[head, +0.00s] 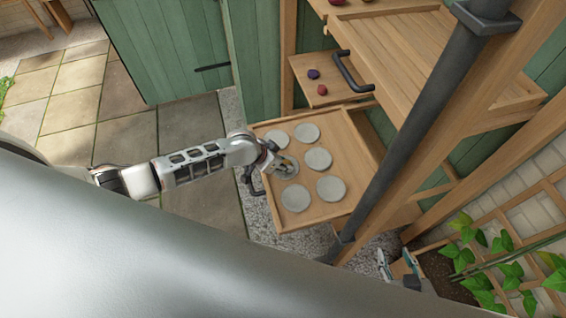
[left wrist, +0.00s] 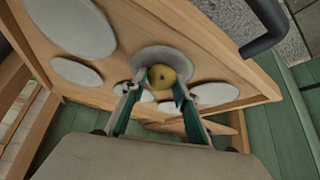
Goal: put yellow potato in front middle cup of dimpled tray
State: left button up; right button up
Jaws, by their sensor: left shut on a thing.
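The dimpled tray (head: 365,141) is a pulled-out wooden drawer with several round grey cups, and its rim side shows in the left wrist view (left wrist: 215,62). My left gripper (head: 275,160) reaches over the middle cup (head: 288,170) of the row nearest the handle. In the left wrist view, the left gripper (left wrist: 154,93) is shut on the yellow potato (left wrist: 162,77), which appears at or just over that cup (left wrist: 160,57); contact with the cup cannot be told. The potato is hidden in the head view. My right gripper (head: 397,264) is open and empty at the lower right.
A dark handle (head: 250,182) is on the tray's front edge. A smaller shelf (head: 300,66) above holds a purple potato (head: 313,74) and a red one (head: 322,90). A wooden post (head: 400,165) stands right of the tray. A leafy planter (head: 480,262) is at lower right.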

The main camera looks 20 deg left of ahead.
pick_arm(q)
jog(key=o, duration=0.8)
jog(key=shift+o, duration=0.2)
jog(key=v, duration=1.2)
jog(key=s+d+f+t, duration=0.1)
jog(key=s, duration=0.2)
jog(key=s+d+f+n+t, duration=0.1)
jog(key=s+d, duration=0.1)
jog(key=s, duration=0.1)
jog(key=s+d+f+n+t+h, duration=0.1)
jog(key=s+d+f, duration=0.1)
jog(key=s, duration=0.1)
jog(key=shift+t, duration=0.4)
jog(key=s+a+f+t+y, duration=0.1)
jog(key=s+a+f+y, duration=0.1)
jog(key=s+a, duration=0.4)
jog(key=shift+s+a+f+n+y, duration=0.2)
jog(key=shift+s+n+y, duration=0.2)
jog(key=shift+s, duration=0.6)
